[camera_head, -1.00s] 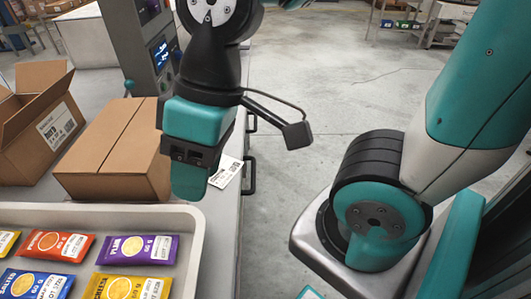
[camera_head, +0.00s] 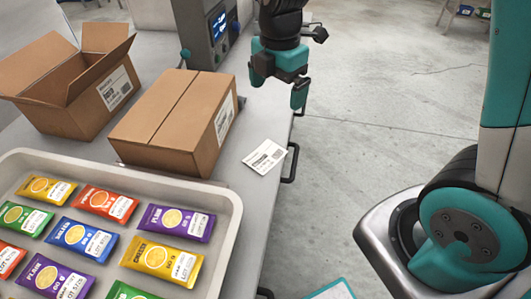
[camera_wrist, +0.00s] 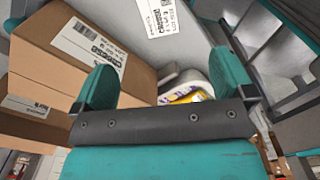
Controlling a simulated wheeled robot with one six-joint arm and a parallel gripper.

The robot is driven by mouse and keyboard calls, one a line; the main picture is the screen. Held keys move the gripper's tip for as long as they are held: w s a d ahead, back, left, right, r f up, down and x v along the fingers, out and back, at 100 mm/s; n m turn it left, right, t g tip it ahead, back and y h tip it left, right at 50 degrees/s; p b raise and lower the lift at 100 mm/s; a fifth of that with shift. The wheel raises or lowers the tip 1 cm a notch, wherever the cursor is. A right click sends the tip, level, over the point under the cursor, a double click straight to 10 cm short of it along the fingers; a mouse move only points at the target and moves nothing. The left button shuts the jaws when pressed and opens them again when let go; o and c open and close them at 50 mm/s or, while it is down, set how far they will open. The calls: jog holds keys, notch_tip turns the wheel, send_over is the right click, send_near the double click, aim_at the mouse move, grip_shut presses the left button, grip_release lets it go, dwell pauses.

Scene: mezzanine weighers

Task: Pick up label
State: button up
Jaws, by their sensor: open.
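The label (camera_head: 265,157) is a small white printed card with a barcode. It lies flat on the grey counter near its right edge, right of the closed cardboard box. It also shows in the wrist view (camera_wrist: 161,17) at the top, beyond the fingertips. My gripper (camera_head: 279,88) is open and empty, above the counter and behind the label, apart from it. In the wrist view its two teal fingers (camera_wrist: 165,80) stand wide apart with nothing between them touching.
A grey tray (camera_head: 232,215) of colourful packets lies in front. A machine with a screen (camera_head: 203,30) stands at the back. Black handles (camera_head: 292,163) line the counter edge.

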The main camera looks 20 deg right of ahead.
send_over(272, 150)
jog(key=shift+n, duration=0.3)
jog(key=f, duration=1.2)
jog(key=shift+s+d+f+p, duration=0.2)
jog(key=shift+s+d+p, duration=0.05)
jog(key=shift+p, duration=0.05)
jog(key=shift+w+a+f+p, duration=0.15)
jog(key=shift+f+p, duration=0.15)
jog(key=shift+f, duration=1.05)
jog(key=shift+w+a+f+p, duration=0.15)
jog(key=shift+f+p, duration=0.1)
jog(key=shift+f, duration=1.05)
jog(key=shift+s+f, duration=0.1)
jog(key=c, duration=1)
